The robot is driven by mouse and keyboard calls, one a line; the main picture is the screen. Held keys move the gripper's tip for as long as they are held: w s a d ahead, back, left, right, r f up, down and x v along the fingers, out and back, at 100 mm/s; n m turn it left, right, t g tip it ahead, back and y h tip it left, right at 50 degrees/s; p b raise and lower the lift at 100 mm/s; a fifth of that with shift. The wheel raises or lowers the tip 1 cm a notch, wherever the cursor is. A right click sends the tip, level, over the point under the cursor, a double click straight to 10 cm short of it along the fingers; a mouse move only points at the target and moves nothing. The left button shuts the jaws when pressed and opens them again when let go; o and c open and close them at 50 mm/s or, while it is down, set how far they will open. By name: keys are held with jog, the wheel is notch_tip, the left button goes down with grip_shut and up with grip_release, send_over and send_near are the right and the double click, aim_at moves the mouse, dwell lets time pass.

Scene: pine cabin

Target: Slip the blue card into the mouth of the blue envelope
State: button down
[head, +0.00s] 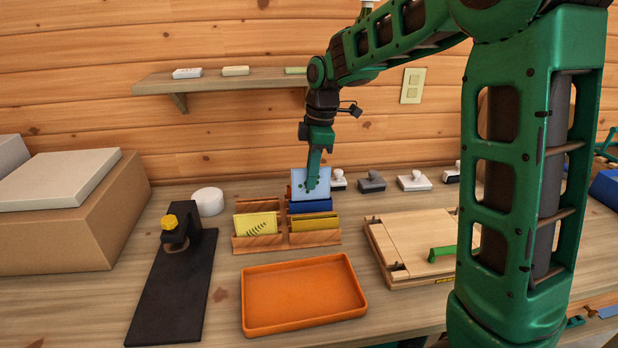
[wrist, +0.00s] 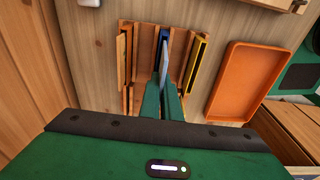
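The light blue card (head: 299,181) stands roughly upright above the rear right part of a wooden rack. My gripper (head: 312,186) is shut on the card, its fingers pointing down. The dark blue envelope (head: 310,207) stands in the rack directly below the card. In the wrist view, the card (wrist: 166,62) shows edge-on between my finger tips (wrist: 162,86), beside and slightly angled to the blue envelope (wrist: 163,37). I cannot tell whether the card's lower edge is inside the envelope's mouth.
The wooden rack (head: 315,239) also holds a yellow envelope (head: 314,223) in front and a yellow card with a fern print (head: 256,224) at left. An orange tray (head: 302,293) lies in front. A wooden board with a green handle (head: 415,250) is right. Several stamps stand behind.

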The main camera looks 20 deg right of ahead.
aim_at(310, 199)
jog(key=shift+f, duration=1.95)
jog(key=c, duration=1.9)
grip_release()
jog(key=shift+r, duration=3.55)
